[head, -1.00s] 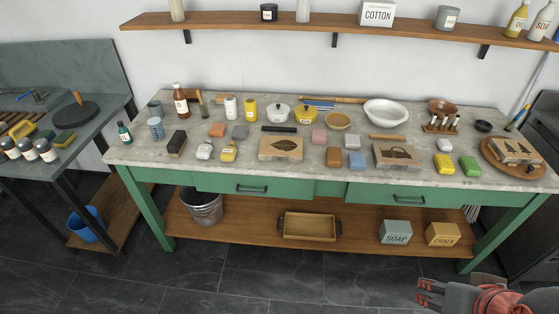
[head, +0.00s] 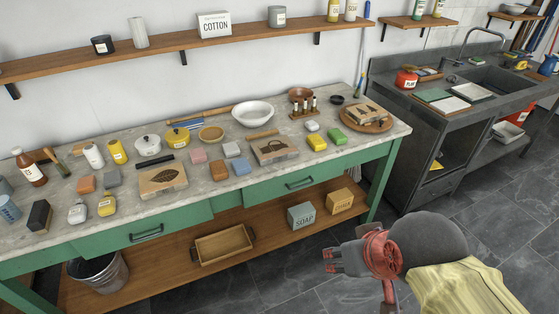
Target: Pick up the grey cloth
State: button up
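Two small grey blocks lie on the worktop in the head view and could be folded cloths. A darker grey one (head: 112,177) is at the left, beside an orange block. A paler grey one (head: 232,149) is near the middle, beside pink, brown and blue blocks. I cannot tell for sure which is the grey cloth. My gripper (head: 329,261) is at the lower right, in front of the bench and well away from both. Its fingers point left, stand apart and hold nothing that I can see.
The green bench (head: 300,182) carries pots, bottles, printing blocks and a white bowl (head: 253,113). A wall shelf (head: 180,43) hangs above. A dark sink unit (head: 440,130) stands at right. The floor in front is clear.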

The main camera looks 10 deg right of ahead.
aim_at(112, 179)
jog(key=u, duration=1.3)
